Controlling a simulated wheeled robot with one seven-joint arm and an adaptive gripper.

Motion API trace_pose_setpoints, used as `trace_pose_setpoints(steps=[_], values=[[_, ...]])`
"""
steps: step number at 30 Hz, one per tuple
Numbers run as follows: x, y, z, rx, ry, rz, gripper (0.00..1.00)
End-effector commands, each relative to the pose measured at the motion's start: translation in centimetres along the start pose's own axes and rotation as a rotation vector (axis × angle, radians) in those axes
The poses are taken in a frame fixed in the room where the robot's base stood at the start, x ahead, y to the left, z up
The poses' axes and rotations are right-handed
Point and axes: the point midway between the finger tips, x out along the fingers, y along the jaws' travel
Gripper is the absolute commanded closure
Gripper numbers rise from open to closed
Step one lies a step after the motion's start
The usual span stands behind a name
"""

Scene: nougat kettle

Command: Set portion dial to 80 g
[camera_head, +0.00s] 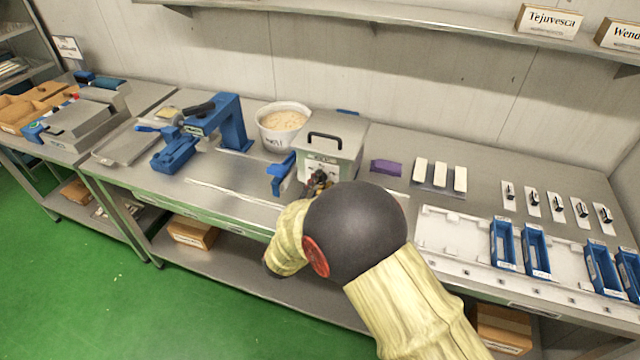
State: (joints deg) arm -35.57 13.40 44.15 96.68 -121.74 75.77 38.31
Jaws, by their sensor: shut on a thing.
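A steel box with a black lid handle (347,134) stands on the bench at the centre of the view. A white panel with small print is on its front face. My gripper (318,181) is at the lower front of this box, against the panel, and is shut on the portion dial. The dial is hidden behind the dark fingers, so its setting cannot be read. My cream-coloured arm with a dark round joint covers the bench in front of the box.
A blue part (283,174) juts from the box's left side. A white bucket (284,124) and a blue press (230,122) stand further left. Right of the box lie a purple item (386,168), white bars (440,175) and blue bins (536,250).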

Motion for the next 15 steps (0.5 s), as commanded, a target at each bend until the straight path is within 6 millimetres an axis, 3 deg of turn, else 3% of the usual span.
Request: trace_pose_setpoints(steps=[7, 15], values=[[-0.01, -0.04, -0.01, 0.0, 0.0, -0.001, 0.98], [-0.02, -0.01, -0.01, -0.03, 0.0, -0.001, 0.98]])
